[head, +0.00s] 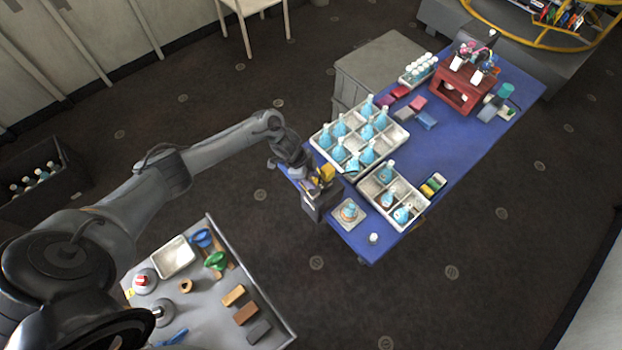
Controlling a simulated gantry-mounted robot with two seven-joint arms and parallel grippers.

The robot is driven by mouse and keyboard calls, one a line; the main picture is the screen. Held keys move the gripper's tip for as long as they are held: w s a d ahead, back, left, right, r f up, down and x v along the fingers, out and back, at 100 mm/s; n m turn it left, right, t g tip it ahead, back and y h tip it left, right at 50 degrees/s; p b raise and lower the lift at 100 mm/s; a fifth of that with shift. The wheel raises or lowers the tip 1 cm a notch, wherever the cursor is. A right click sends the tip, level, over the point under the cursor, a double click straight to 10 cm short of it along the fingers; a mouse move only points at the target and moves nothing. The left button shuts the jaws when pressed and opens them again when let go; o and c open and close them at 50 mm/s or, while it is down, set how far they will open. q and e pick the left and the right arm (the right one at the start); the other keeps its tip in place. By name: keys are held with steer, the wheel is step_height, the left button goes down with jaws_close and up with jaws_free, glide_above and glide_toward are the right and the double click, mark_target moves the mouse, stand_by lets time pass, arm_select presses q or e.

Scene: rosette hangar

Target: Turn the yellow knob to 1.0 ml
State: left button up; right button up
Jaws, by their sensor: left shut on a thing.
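My left arm reaches across from the left to the near-left end of the blue table. My left gripper (317,181) is at that corner, shut on a small yellow part (327,172) that looks like the yellow knob. The fingers partly cover it. A dark grey boxy body shows just below the gripper; I cannot tell whether it is part of a dispenser or of my gripper. The knob's scale and its setting are too small to read. My right gripper is not in view.
White compartment trays (404,139) with blue flasks stand right beside the gripper. A single flask on a pale square base (334,219) and a small white cup (373,239) are near the table's front edge. A grey cart (205,318) with blocks and dishes stands lower left.

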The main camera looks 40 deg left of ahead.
arm_select(q)
steer(key=m+b, duration=0.2)
steer(key=m+g+b, duration=0.1)
steer(key=m+b, duration=0.1)
steer(key=shift+w+f+g+h+b, duration=0.2)
steer(key=shift+g+h+b, duration=0.1)
steer(key=shift+h+b, duration=0.1)
steer(key=shift+r+m+g+b, duration=0.2)
steer(key=shift+m+g+b, duration=0.1)
steer(key=shift+m+b, duration=0.7)
steer(key=o, duration=1)
steer(key=shift+o, duration=0.2)
steer(key=p+v, duration=0.2)
steer(key=v, duration=0.8)
steer(key=shift+r+p, duration=0.3)
steer(key=shift+r, duration=0.1)
steer(key=shift+a, duration=0.15)
